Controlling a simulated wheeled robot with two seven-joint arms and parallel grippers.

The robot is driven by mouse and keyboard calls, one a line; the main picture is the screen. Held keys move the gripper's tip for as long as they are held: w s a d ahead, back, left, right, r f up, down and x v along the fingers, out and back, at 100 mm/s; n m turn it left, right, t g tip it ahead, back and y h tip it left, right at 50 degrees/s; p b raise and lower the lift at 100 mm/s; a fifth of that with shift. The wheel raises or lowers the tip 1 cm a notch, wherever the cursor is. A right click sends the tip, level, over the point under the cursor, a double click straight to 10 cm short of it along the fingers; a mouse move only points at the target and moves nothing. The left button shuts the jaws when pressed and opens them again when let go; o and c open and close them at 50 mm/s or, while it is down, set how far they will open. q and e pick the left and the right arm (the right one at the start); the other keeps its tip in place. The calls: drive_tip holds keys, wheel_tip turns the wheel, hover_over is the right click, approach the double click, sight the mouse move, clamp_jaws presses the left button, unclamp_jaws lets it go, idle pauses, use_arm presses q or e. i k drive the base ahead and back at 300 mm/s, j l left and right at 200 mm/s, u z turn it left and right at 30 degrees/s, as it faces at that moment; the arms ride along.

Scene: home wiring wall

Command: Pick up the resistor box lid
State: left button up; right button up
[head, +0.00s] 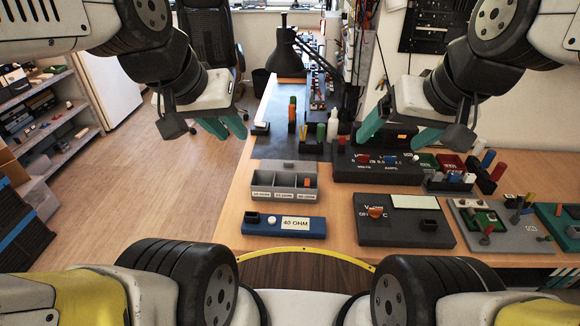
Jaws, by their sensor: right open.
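The grey resistor box (273,198) sits on the table with its labelled compartments open at the top. An orange-red piece stands in its right compartment. A flat grey piece with a small raised knob, which looks like the lid (300,166), lies just behind the box. My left gripper (223,126) is in the air left of the box and lid; its teal fingers look close together, and I cannot tell whether they are open. My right gripper (400,131) is open and empty, in the air to the right of the lid, over the back of the table.
A blue 40 OHM block (257,227) lies in front of the box. Dark meter boxes stand to the right (376,168) and front right (405,233). A black lamp (284,60) and bottles stand behind. The table's left edge is near the box.

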sight(298, 166)
drive_tip(key=i+j+z, duration=0.1)
drive_tip(key=j, duration=0.3)
drive_tip(key=i+j+z, duration=0.1)
drive_tip(key=j, duration=0.3)
drive_tip(key=i+j+z, duration=0.1)
drive_tip(key=j, duration=0.3)
drive_tip(key=i+j, duration=0.1)
drive_tip(key=j, duration=0.35)
drive_tip(key=z, duration=0.05)
